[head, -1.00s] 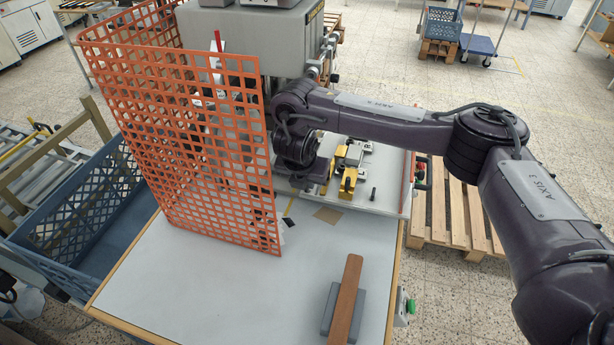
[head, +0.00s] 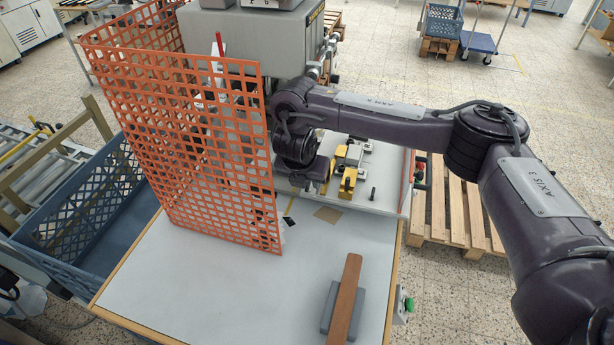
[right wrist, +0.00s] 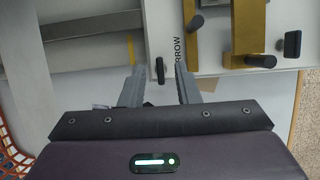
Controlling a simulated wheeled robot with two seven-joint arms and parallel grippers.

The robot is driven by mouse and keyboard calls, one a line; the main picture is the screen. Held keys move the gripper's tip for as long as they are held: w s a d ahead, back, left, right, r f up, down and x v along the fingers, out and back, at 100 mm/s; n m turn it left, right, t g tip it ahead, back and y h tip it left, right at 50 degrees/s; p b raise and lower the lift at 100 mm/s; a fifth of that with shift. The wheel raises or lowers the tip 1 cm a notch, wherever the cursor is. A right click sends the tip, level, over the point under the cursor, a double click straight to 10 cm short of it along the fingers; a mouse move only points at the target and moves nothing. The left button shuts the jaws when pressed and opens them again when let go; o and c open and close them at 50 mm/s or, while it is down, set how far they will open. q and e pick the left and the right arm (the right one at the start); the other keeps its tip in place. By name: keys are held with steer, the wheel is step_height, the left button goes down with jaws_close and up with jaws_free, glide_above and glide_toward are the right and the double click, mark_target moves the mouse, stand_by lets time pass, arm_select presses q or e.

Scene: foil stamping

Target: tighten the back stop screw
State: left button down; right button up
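In the right wrist view, a small black screw handle (right wrist: 160,71) stands beside the grey bar on the pale plate. I cannot tell for sure that it is the back stop screw. My right gripper (right wrist: 161,80) is open, one grey finger on each side of this handle, with a gap visible on both sides. In the head view my right arm reaches over the press bed, and its wrist hides the fingertips. Brass-yellow blocks (head: 348,180) with black knobs sit right of the wrist; they also show in the wrist view (right wrist: 241,30). My left gripper is not in view.
An orange mesh guard (head: 180,140) stands close left of my right wrist. The grey press head (head: 245,45) is behind it. A black pin (head: 373,194) stands on the bed. A brown bar (head: 344,300) lies over a grey block. The front table (head: 220,290) is mostly clear.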

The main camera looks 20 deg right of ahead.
steer(key=p+v, duration=0.4)
steer(key=v, duration=0.3)
stand_by(0.3)
